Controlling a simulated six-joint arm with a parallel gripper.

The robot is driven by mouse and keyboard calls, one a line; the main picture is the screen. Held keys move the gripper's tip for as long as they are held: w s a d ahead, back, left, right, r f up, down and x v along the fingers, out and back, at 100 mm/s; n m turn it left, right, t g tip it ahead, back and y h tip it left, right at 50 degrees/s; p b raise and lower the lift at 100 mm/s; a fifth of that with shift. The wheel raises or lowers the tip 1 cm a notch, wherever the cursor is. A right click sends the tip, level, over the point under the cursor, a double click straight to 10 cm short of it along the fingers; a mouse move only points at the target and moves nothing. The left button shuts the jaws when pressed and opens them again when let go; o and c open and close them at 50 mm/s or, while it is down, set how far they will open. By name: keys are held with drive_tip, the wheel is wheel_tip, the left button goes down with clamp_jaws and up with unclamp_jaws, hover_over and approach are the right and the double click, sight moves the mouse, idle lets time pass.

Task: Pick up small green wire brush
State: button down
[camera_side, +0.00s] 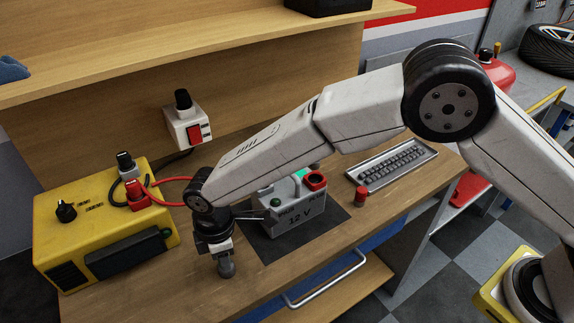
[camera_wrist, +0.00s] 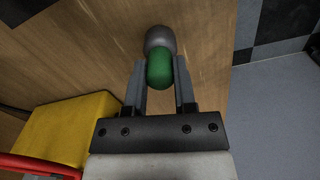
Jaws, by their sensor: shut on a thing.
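The small green wire brush shows in the wrist view with its rounded green end (camera_wrist: 160,70) between my fingers and a grey rounded part (camera_wrist: 160,40) beyond it. My gripper (camera_wrist: 160,85) is shut on the green part, one finger on each side. In the side view my gripper (camera_side: 222,252) points down near the front edge of the wooden bench, and the grey end of the brush (camera_side: 226,268) shows below it. The green part is hidden there. I cannot tell whether the brush touches the bench.
A yellow box (camera_side: 100,235) with clamps and cables stands left of my gripper. The bench front edge is close.

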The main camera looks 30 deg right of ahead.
drive_tip(key=shift+r, duration=0.15)
drive_tip(key=shift+r, duration=0.9)
drive_tip(key=s+d+r, duration=0.8)
drive_tip(key=s+r, duration=0.3)
drive_tip(key=shift+s, duration=0.25)
drive_tip(key=shift+w, duration=0.1)
